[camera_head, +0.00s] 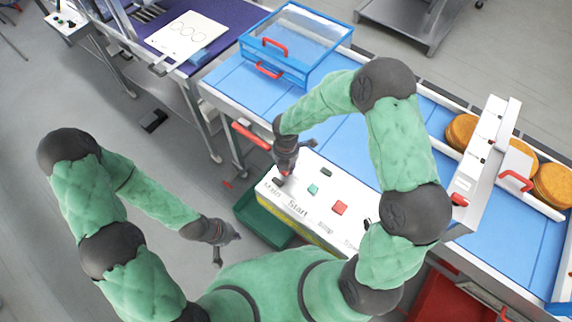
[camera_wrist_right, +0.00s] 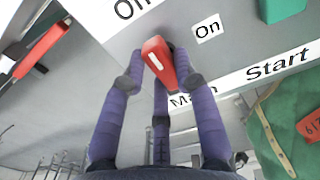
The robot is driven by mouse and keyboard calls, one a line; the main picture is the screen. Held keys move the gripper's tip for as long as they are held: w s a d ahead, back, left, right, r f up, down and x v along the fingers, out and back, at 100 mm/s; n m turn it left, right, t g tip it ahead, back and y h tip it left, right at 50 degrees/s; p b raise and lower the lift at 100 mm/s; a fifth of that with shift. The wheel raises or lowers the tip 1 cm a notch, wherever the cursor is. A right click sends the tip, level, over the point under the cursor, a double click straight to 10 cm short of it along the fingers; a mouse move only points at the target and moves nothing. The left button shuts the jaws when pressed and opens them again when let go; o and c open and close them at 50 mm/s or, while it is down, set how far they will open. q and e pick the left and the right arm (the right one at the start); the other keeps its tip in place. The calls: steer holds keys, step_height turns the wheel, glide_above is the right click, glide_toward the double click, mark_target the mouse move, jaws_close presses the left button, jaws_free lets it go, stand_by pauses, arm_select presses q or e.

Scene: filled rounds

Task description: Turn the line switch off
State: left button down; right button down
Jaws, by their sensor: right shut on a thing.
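The line switch (camera_wrist_right: 160,62) is a red handle with a white mark, on a panel by the "Main" label, in the right wrist view. A small "On" label (camera_wrist_right: 208,28) lies beside it; another label at the top edge is cut off. My right gripper (camera_wrist_right: 158,80) is shut on the handle, its purple fingers around it. In the head view this gripper (camera_head: 281,178) is at the left end of the white control panel (camera_head: 300,192) and hides the switch. My left gripper (camera_head: 229,248) is open and empty over the floor, left of the panel.
The panel also has a green button (camera_head: 313,189) and a red button (camera_head: 340,208). A green bin (camera_head: 250,222) stands below its left end. The blue conveyor (camera_head: 340,140) runs behind, with a blue clear-lidded box (camera_head: 290,45) and brown rounds (camera_head: 552,185).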

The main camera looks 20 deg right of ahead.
steer(key=c, duration=0.9)
jaws_free()
steer(key=shift+c, duration=0.2)
step_height(320, 180, up, 12)
